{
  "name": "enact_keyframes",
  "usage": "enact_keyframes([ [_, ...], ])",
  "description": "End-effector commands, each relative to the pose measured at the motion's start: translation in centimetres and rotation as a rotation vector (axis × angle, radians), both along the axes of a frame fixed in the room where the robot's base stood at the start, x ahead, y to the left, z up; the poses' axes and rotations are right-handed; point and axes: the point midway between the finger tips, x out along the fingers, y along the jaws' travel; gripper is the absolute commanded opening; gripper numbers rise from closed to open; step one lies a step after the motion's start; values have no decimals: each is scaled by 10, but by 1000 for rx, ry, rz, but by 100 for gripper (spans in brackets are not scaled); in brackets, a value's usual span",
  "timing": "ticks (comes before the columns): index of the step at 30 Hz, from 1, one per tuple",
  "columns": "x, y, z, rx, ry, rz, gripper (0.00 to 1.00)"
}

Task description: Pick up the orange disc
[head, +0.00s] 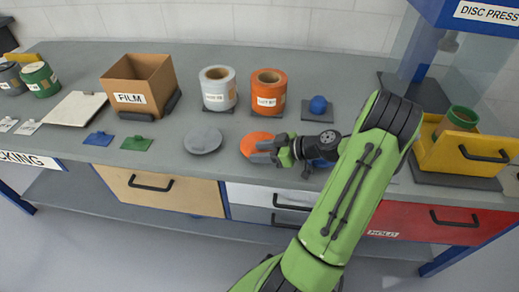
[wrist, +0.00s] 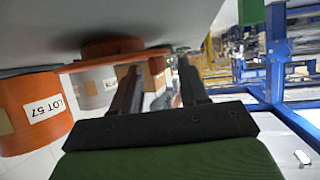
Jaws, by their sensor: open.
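The orange disc (head: 254,139) lies flat on the grey bench, in front of the orange roll. My gripper (head: 257,152) reaches in low and sideways from the right, its fingers open at the disc's front right edge. The fingers partly cover the disc in the head view. In the wrist view, which is upside down, the disc (wrist: 101,47) shows beyond the open fingers (wrist: 160,66), mostly by the left finger. Nothing shows clearly held between them, and I cannot tell whether a finger touches the disc.
A grey disc (head: 203,140) lies left of the orange one. A FILM box (head: 140,85) is left; a yellow bin (head: 450,155) is right.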

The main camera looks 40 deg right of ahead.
Motion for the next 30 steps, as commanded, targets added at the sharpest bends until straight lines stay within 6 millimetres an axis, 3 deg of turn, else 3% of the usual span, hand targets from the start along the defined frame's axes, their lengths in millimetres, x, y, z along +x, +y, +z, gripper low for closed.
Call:
enact_keyframes([
  [6,2,1,-1,0,1,-1,44],
  [15,2,1,0,0,1,-1,0],
  [26,2,1,3,-1,-1,0,0],
  [30,2,0,30,-5,-3,-1,0],
])
